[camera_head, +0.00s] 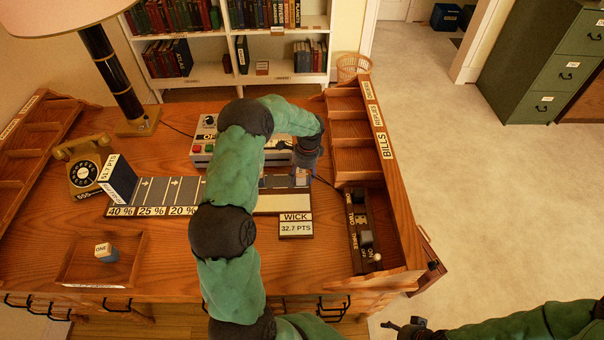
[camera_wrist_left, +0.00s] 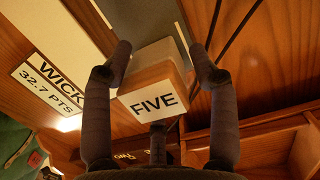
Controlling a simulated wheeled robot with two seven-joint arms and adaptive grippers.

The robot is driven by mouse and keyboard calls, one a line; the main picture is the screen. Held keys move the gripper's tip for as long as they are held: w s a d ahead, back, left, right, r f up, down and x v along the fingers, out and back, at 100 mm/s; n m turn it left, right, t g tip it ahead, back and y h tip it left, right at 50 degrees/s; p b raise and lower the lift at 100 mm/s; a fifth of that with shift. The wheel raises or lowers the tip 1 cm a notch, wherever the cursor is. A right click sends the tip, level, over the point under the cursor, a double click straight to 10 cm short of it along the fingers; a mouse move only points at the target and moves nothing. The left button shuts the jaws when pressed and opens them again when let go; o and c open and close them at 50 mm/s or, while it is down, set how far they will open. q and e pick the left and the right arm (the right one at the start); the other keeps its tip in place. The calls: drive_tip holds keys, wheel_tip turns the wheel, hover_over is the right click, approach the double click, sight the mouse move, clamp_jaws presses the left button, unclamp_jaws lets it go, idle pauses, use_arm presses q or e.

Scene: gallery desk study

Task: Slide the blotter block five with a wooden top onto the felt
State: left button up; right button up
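The block labelled FIVE (camera_wrist_left: 155,88) has a wooden part and a pale upper part. In the left wrist view it lies between the spread fingers of my left gripper (camera_wrist_left: 160,55), with a visible gap to the right finger. In the head view my left gripper (camera_head: 308,160) points down at the right end of the striped board (camera_head: 180,190), and the block is mostly hidden. A pale strip (camera_head: 270,204), possibly the felt, lies along that board; I cannot tell its material. My right gripper (camera_head: 405,327) is at the bottom right, away from the desk, its fingers unclear.
A WICK card (camera_head: 296,225) lies in front. A dark box (camera_head: 118,178), a telephone (camera_head: 84,170), a lamp (camera_head: 115,75) and a tray (camera_head: 75,262) with a ONE block (camera_head: 106,252) are left.

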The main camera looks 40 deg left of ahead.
use_arm(q)
drive_tip(key=shift+r, duration=0.1)
wheel_tip(320, 180, up, 12)
drive_tip(key=w+d, duration=0.1)
idle(0.7)
